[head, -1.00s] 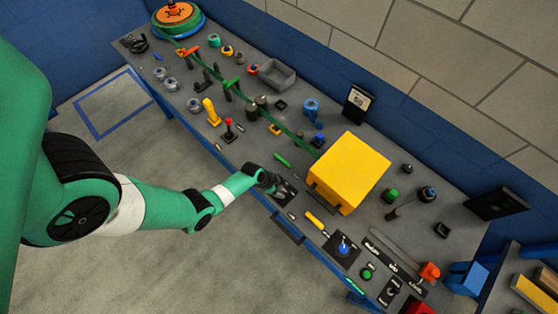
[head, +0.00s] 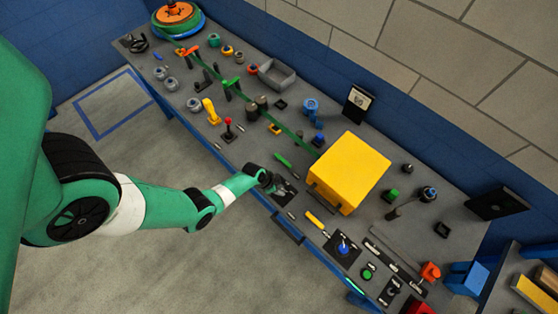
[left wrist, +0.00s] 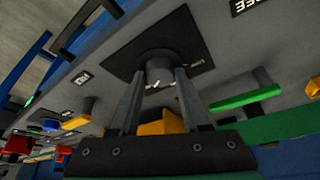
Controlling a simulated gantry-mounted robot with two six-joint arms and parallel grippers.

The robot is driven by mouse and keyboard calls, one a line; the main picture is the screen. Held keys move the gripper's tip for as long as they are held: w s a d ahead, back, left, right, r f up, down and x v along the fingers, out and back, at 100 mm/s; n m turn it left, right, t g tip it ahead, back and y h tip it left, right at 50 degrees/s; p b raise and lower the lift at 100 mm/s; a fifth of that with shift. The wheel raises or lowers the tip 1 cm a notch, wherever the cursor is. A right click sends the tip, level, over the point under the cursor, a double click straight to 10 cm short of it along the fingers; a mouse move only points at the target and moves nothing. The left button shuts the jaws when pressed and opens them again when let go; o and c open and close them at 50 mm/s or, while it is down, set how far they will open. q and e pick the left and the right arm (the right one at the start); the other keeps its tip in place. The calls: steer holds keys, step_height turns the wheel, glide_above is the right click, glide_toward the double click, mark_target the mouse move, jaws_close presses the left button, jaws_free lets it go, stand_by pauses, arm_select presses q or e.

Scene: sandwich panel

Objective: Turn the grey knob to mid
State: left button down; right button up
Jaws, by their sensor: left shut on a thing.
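The grey knob (left wrist: 160,70) stands on a dark square plate (left wrist: 195,40) with small white lettering, in the left wrist view. My left gripper (left wrist: 160,84) has one finger on each side of the knob and is shut on it. White marks show on the knob between the fingers; I cannot read its setting. In the head view my left gripper (head: 270,184) reaches the plate (head: 289,193) near the bench's front edge, and it hides the knob there. My right gripper is not in view.
A large yellow box (head: 348,170) stands right of the plate. A green-handled tool (head: 283,160) and a yellow-handled tool (head: 315,218) lie on either side. A blue knob (head: 343,246) is farther right. The floor before the bench is clear.

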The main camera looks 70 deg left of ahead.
arm_select(q)
steer(key=shift+n, duration=0.3)
steer(key=n+y, duration=0.1)
steer(key=n, duration=0.1)
steer(key=shift+d+n+p, duration=0.15)
steer(key=shift+n+p, duration=0.15)
steer(key=shift+p, duration=0.05)
steer(key=n+y, duration=0.1)
steer(key=n, duration=0.1)
steer(key=shift+n+g, duration=0.3)
steer(key=n+y+b, duration=0.1)
steer(key=n, duration=0.1)
steer(key=shift+w+d+f+n+g, duration=0.1)
steer(key=shift+n+g, duration=0.2)
steer(key=shift+n+g+y+b, duration=0.5)
steer(key=shift+n+b, duration=0.1)
steer(key=shift+n, duration=1)
steer(key=shift+c, duration=1.9)
jaws_free()
